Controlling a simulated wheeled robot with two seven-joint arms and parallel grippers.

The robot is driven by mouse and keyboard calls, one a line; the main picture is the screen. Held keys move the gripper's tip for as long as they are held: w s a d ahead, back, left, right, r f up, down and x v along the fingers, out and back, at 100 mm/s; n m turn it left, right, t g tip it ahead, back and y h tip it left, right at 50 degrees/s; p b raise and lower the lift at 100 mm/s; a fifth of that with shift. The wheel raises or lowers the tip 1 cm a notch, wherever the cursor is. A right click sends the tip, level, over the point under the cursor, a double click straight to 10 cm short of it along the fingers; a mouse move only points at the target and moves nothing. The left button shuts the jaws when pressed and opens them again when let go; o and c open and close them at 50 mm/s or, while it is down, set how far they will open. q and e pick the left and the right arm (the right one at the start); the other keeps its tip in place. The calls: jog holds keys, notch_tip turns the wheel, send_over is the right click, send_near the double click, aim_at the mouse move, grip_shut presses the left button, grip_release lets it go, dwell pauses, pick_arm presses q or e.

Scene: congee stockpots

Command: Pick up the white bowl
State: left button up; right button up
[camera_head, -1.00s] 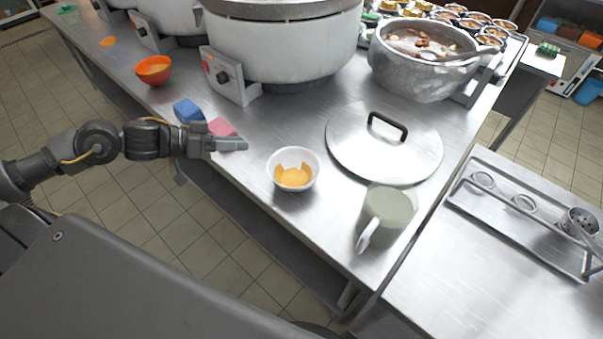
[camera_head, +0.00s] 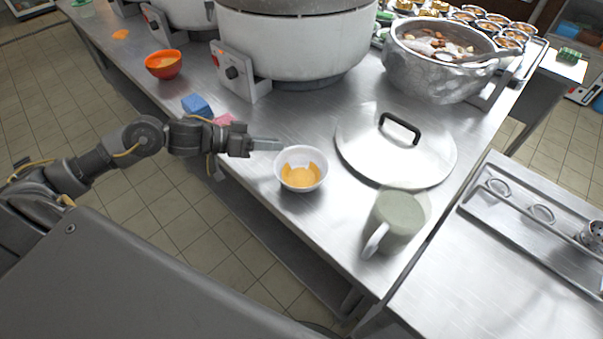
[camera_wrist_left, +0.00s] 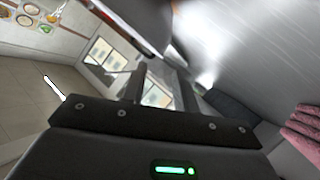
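The white bowl (camera_head: 301,184) stands upright on the steel counter (camera_head: 255,205) in the head view, with an orange-yellow patch inside. My left gripper (camera_head: 268,145) is just to the left of the bowl and near its far left rim, fingers pointing right. The head view does not clearly show whether they touch. In the left wrist view the two fingers (camera_wrist_left: 162,88) stand apart with nothing visible between them, so the gripper is open. I cannot make out the bowl in the wrist view. My right gripper is not in view.
A pot lid (camera_head: 375,160) and a grey-green mug (camera_head: 397,222) are right of the bowl. A large cooker (camera_head: 300,45), an orange bowl (camera_head: 163,65) and a stockpot (camera_head: 430,75) stand further back.

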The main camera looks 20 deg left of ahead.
aim_at(301, 173)
pick_arm(q)
jog(key=shift+p+x, duration=0.3)
jog(key=shift+x, duration=2.35)
jog(key=shift+s+f, duration=0.15)
grip_shut()
